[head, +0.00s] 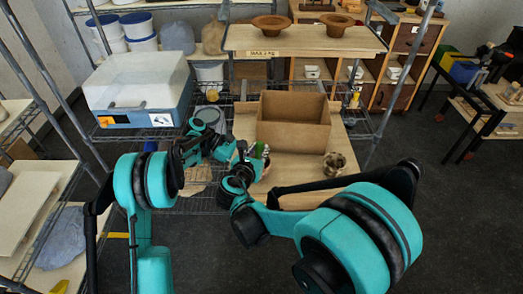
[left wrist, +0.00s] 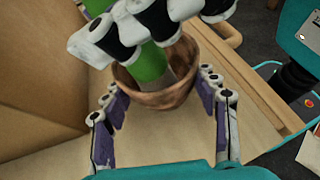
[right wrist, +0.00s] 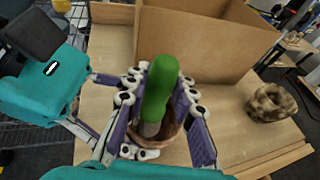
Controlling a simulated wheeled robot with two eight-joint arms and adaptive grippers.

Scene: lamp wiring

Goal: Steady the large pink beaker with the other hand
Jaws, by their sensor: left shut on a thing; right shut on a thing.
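The brownish-pink beaker (left wrist: 150,97) stands upright on the wooden board, between the fingers of my left gripper (left wrist: 165,108), which is shut on it. In the right wrist view only part of the beaker (right wrist: 172,133) shows, behind fingers. A thick green rod-like thing (right wrist: 160,85) stands over the beaker with its lower end inside the rim. My right gripper (right wrist: 158,100) is shut on this green thing above the beaker. In the head view the right gripper (head: 256,164) shows small, and the arms largely hide the beaker.
An open cardboard-coloured box (head: 293,137) stands just behind the grippers. A second, mottled brown pot (right wrist: 270,102) stands clear to the right on the board (head: 300,170). A blue-and-white bin (head: 137,90) is on the wire rack at left. A shelf with two bowls (head: 272,22) is above.

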